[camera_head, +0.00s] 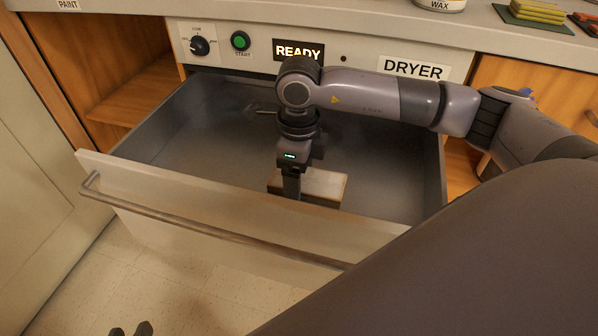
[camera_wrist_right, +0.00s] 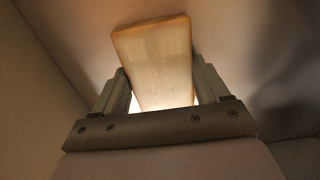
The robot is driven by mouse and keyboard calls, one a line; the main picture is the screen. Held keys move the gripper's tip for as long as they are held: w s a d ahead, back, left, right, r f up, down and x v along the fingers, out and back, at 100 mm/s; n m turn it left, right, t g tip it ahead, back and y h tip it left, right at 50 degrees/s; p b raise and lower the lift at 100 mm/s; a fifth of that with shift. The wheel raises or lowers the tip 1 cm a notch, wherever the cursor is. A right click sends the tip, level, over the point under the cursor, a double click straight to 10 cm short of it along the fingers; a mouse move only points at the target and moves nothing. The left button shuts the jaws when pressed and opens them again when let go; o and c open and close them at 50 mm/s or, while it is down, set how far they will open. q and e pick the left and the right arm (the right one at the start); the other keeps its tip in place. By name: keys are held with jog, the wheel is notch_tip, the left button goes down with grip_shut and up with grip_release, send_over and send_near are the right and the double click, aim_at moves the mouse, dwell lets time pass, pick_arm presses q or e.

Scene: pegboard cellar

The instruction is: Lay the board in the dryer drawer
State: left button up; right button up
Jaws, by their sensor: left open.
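The board (camera_head: 325,184) is a small pale wooden slab inside the dryer drawer (camera_head: 200,121), close to its front panel. My right gripper (camera_head: 291,188) reaches down over the board's left part. In the right wrist view the board (camera_wrist_right: 155,60) shows between the two fingers of that gripper (camera_wrist_right: 163,85), with bright gaps near the finger bases. I cannot tell whether the fingers press on it, or whether it rests on the drawer floor. The drawer is pulled open. My left gripper (camera_head: 131,329) shows only at the bottom edge, open and apart from the drawer.
The dryer's panel has a dial (camera_head: 199,45), a green start button (camera_head: 240,40) and a lit READY display (camera_head: 298,50). The drawer handle (camera_head: 215,231) runs along the front. Much of the drawer floor is bare. Wax and sponges (camera_head: 536,11) stand on the counter.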

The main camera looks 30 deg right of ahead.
jog(key=o, duration=0.4)
jog(key=shift+c, duration=0.2)
pick_arm(q)
jog(key=shift+w+r, duration=0.1)
pick_arm(e)
jog(key=shift+r, duration=0.15)
pick_arm(q)
jog(key=shift+s+a+r+m+y+p, duration=0.15)
jog(key=shift+s+a+y+p, duration=0.2)
jog(key=shift+a+p, duration=0.45)
jog(key=shift+s+a+r+m+y+p, duration=0.2)
jog(key=shift+a+y+p, duration=0.35)
jog(key=shift+p, duration=0.45)
pick_arm(e)
notch_tip(320, 180, up, 12)
pick_arm(q)
jog(key=shift+f, duration=0.15)
jog(key=shift+s, duration=0.1)
